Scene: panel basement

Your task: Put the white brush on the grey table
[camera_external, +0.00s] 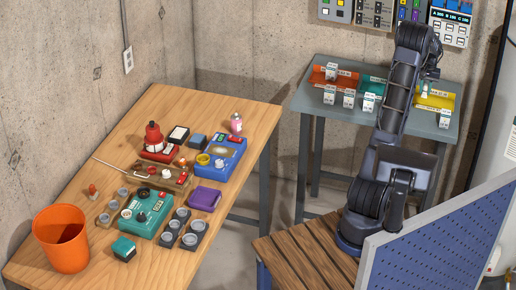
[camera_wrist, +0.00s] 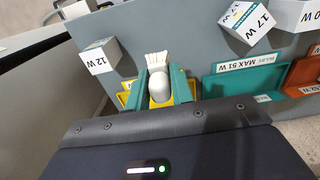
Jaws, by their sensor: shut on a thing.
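The white brush (camera_wrist: 159,86) is between the two teal fingers of my gripper (camera_wrist: 160,76) in the wrist view. Its pale bristles point away from my wrist. My gripper is shut on the brush's rounded body. In the external view my gripper (camera_external: 430,74) is over the right part of the grey table (camera_external: 385,117), near the yellow tray, with the small white brush (camera_external: 424,91) below it. The grey table top also shows in the wrist view (camera_wrist: 205,48). I cannot tell whether the brush touches the table.
Yellow (camera_external: 437,98), teal (camera_external: 372,88) and orange (camera_external: 335,76) trays with white labelled boxes (camera_external: 349,98) stand on the grey table. A wooden table (camera_external: 75,165) at left holds devices and an orange bin (camera_external: 62,240). A blue pegboard (camera_external: 440,240) stands at front right.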

